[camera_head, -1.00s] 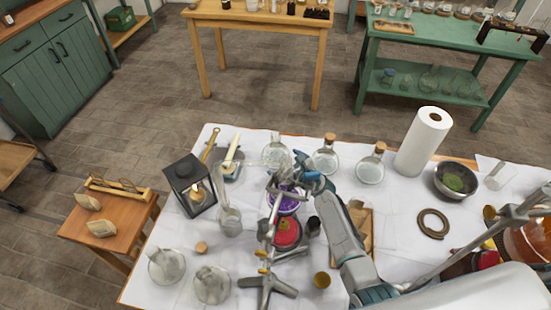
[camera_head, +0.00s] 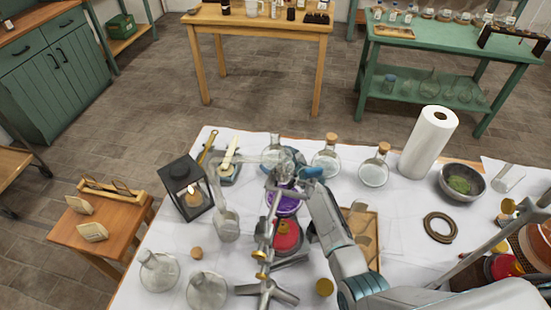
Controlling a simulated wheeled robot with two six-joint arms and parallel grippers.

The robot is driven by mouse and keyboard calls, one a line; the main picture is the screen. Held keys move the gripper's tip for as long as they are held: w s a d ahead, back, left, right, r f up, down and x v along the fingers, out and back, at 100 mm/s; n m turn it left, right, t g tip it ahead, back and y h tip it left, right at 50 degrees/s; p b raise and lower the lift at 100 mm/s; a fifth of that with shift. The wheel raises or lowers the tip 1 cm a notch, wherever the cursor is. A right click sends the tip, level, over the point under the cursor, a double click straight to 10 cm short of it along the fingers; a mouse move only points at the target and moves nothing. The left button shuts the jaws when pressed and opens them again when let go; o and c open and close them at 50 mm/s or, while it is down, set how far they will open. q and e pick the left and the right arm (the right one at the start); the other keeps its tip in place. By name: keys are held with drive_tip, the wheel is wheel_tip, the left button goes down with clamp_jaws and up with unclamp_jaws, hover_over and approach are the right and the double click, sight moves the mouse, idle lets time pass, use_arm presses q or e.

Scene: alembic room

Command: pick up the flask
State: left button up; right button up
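Several clear glass flasks are in view, and I cannot tell which one the task means. A glass flask (camera_head: 275,155) stands at the back of the white-covered table, partly hidden by my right gripper. Two corked round flasks (camera_head: 326,160) and (camera_head: 374,170) stand to its right. An open flask (camera_head: 227,225) stands beside the lantern, and two more (camera_head: 158,271) and (camera_head: 207,291) are at the front left. My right gripper (camera_head: 287,168) is above the purple object (camera_head: 283,203), by glassware at the metal stand. Its fingers are small and overlapped, so their opening is unclear. My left gripper is not seen.
A metal stand (camera_head: 266,265) rises before my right gripper, over a red round object (camera_head: 287,237). A black lantern (camera_head: 187,188) stands left. Cloth between tray and ring is clear.

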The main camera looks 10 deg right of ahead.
sight(277, 152)
drive_tip(key=c, duration=0.4)
drive_tip(key=shift+r, duration=0.1)
drive_tip(key=shift+r, duration=1.7)
drive_tip(key=s+d, duration=0.1)
drive_tip(key=s, duration=0.4)
drive_tip(key=s+d+r, duration=0.1)
drive_tip(key=s+d, duration=0.1)
drive_tip(key=s, duration=0.3)
drive_tip(key=s+d+b, duration=0.1)
drive_tip(key=s+d, duration=0.1)
drive_tip(key=s, duration=0.3)
drive_tip(key=shift+r, duration=0.2)
